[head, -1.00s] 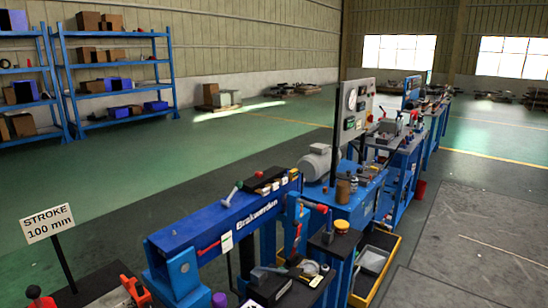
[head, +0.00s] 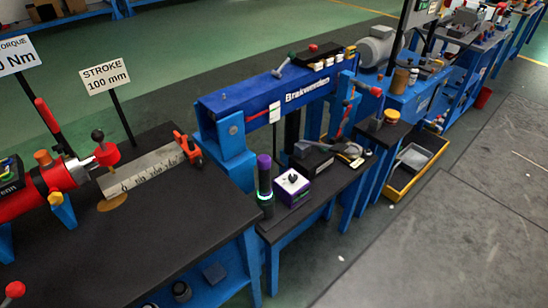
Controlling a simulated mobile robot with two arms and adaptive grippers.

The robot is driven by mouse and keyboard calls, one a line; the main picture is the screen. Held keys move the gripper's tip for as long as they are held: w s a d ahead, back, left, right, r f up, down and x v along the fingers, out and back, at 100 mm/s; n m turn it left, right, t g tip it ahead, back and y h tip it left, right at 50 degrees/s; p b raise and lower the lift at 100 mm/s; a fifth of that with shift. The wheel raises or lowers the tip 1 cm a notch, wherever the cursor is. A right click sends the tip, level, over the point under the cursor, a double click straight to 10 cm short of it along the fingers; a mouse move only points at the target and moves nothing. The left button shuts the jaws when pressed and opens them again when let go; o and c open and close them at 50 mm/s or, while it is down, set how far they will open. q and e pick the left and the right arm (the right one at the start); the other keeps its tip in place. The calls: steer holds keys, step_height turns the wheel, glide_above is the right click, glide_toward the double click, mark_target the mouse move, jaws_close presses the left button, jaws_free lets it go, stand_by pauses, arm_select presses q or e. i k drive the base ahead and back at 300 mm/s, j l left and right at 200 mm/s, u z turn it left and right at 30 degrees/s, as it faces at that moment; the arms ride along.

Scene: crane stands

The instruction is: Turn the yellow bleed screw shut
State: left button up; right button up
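I cannot make out for certain which item is the yellow bleed screw. A round yellow cap (head: 391,116) stands upright on a small dark-topped blue stand right of centre. A small yellowish spot (head: 357,161) shows beside a grey round part on the low black bench (head: 335,190), too small to tell what it is. An orange knob (head: 42,156) sits on top of a red cylinder (head: 22,197) at the far left. Neither of my grippers is in view.
A black-topped table (head: 190,235) fills the lower left. A purple-capped cylinder (head: 264,178) and a purple box (head: 292,189) stand on the low bench. A blue beam (head: 262,105) spans behind it. A yellow-rimmed bin (head: 408,190) is on the floor; bare floor lies right.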

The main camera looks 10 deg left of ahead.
mark_target(56, 198)
steer(key=u, duration=2.15)
steer(key=j+z, duration=0.2)
steer(key=z, duration=0.2)
steer(key=j+z, duration=0.15)
steer(key=z, duration=0.25)
steer(key=j+z, duration=0.2)
steer(key=z, duration=0.2)
